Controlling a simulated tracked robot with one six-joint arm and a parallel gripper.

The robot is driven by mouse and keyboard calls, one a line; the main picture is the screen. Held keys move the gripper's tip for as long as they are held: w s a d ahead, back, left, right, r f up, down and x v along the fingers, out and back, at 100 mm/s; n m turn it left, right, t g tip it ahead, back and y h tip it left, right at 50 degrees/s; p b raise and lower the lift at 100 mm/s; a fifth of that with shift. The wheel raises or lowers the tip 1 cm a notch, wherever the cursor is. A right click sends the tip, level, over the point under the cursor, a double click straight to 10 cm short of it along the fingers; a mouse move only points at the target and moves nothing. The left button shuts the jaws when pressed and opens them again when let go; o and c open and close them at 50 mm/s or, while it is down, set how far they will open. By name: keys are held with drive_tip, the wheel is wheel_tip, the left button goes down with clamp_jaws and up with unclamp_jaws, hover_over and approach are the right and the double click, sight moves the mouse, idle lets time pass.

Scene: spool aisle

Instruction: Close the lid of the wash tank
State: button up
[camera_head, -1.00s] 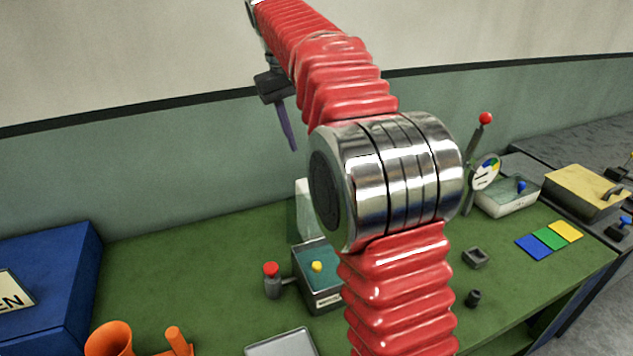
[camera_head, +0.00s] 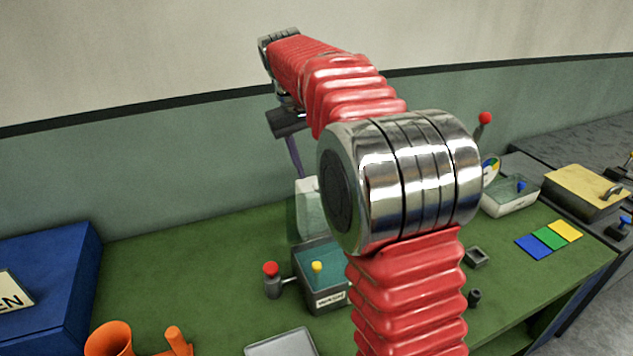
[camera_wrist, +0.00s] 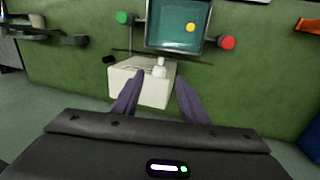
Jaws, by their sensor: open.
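The wash tank (camera_head: 326,300) is a grey labelled box with a teal inside and a yellow ball in it. Its pale lid (camera_head: 305,212) stands raised at the tank's back edge. In the wrist view the tank (camera_wrist: 150,40) is at the top, and the white lid (camera_wrist: 138,86) with a small knob (camera_wrist: 160,66) lies below it. My gripper (camera_wrist: 158,80) is open and empty. Its two dark fingers point at the lid around the knob's line; whether they touch cannot be told. In the head view my gripper (camera_head: 294,158) hangs above and behind the lid.
A red knob (camera_head: 271,269) sticks out beside the tank, and a green knob (camera_wrist: 123,18) on its other side. An orange cup (camera_head: 109,340) and a blue box (camera_head: 45,285) stand left. A lever (camera_head: 485,120), coloured cards (camera_head: 549,239) and a yellow-lidded box (camera_head: 583,190) are right.

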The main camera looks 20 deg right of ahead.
hover_over(319, 207)
drive_tip(key=w, duration=0.2)
drive_tip(key=x, duration=0.5)
drive_tip(key=shift+w+a+f, duration=0.2)
drive_tip(key=shift+a+f, duration=0.05)
drive_tip(key=shift+f, duration=0.2)
drive_tip(key=shift+c, duration=0.4)
clamp_jaws()
drive_tip(key=shift+a, duration=0.2)
drive_tip(key=shift+d, duration=0.1)
